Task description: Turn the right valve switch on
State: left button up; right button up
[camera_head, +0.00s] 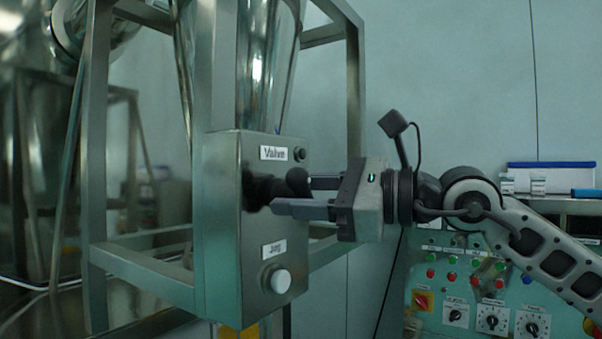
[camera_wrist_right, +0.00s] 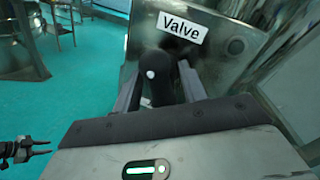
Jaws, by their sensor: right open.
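The valve switch is a black knob (camera_head: 298,181) on the front of a metal control box (camera_head: 222,230), under the label "Valve" (camera_head: 283,153). My right gripper (camera_head: 294,196) comes in from the right at the knob's height. Its jaws are open, one finger on each side of the knob. In the right wrist view the knob (camera_wrist_right: 157,80) stands upright between the two fingers of the gripper (camera_wrist_right: 160,92), with a white dot on its end. I cannot tell whether either finger touches it. My left gripper is not in the head view.
A pale round button (camera_head: 279,280) sits lower on the box, under a second label. A small black button (camera_head: 299,154) is beside the "Valve" label. Metal frame posts (camera_head: 98,150) surround the box. A green control panel (camera_head: 480,290) stands behind my right arm.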

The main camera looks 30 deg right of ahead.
grip_shut()
